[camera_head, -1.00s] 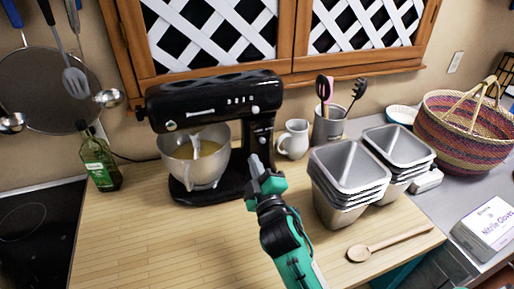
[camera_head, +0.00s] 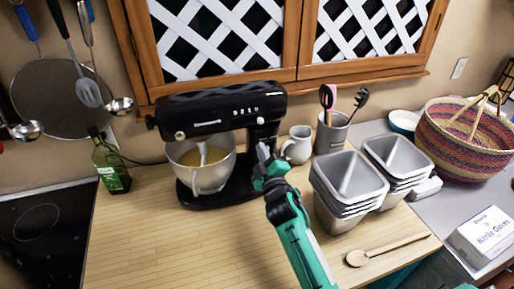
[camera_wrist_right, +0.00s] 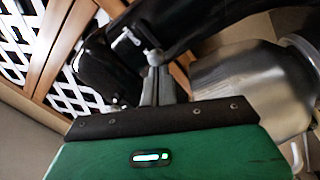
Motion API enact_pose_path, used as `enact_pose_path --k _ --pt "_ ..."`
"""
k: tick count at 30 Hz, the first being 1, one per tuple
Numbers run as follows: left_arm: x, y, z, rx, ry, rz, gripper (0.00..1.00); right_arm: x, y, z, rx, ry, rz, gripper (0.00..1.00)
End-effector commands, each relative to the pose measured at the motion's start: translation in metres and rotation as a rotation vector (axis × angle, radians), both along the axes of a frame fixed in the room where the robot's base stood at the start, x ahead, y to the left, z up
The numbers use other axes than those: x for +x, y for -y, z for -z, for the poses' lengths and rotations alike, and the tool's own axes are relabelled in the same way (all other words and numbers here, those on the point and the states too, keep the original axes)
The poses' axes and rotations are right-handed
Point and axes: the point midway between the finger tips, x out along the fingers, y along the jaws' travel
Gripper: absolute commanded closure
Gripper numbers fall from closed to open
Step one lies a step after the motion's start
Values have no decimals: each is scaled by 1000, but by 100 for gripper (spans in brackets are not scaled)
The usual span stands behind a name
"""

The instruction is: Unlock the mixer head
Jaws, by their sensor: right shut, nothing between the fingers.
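The black stand mixer (camera_head: 222,108) stands on the wooden counter with its head lowered over the steel bowl (camera_head: 200,178), which holds a yellowish mix. My right gripper (camera_head: 262,152) is shut and empty, with its fingertips close to the right side of the mixer's upright column. In the right wrist view the shut grey fingers (camera_wrist_right: 155,62) point at the black mixer body (camera_wrist_right: 185,25), and the bowl (camera_wrist_right: 245,85) is at right. I cannot tell whether the fingertips touch the mixer. The head lock is not clearly made out. My left gripper is not in view.
A white jug (camera_head: 297,145) and a utensil holder (camera_head: 331,132) stand right of the mixer. Stacked metal tins (camera_head: 347,182) and a wooden spoon (camera_head: 388,248) lie further right. A green bottle (camera_head: 111,167) is at left. The counter's front left is clear.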

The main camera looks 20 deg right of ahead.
Motion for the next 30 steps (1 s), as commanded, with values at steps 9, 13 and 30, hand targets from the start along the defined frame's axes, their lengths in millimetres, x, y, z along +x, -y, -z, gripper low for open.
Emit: enact_pose_path --k 9,13,30 --pt "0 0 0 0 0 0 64 0 1 1 0 0 0 100" --pt "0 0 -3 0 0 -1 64 0 11 0 -1 -1 1 100" --pt "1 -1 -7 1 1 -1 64 2 37 0 -1 -2 3 100"
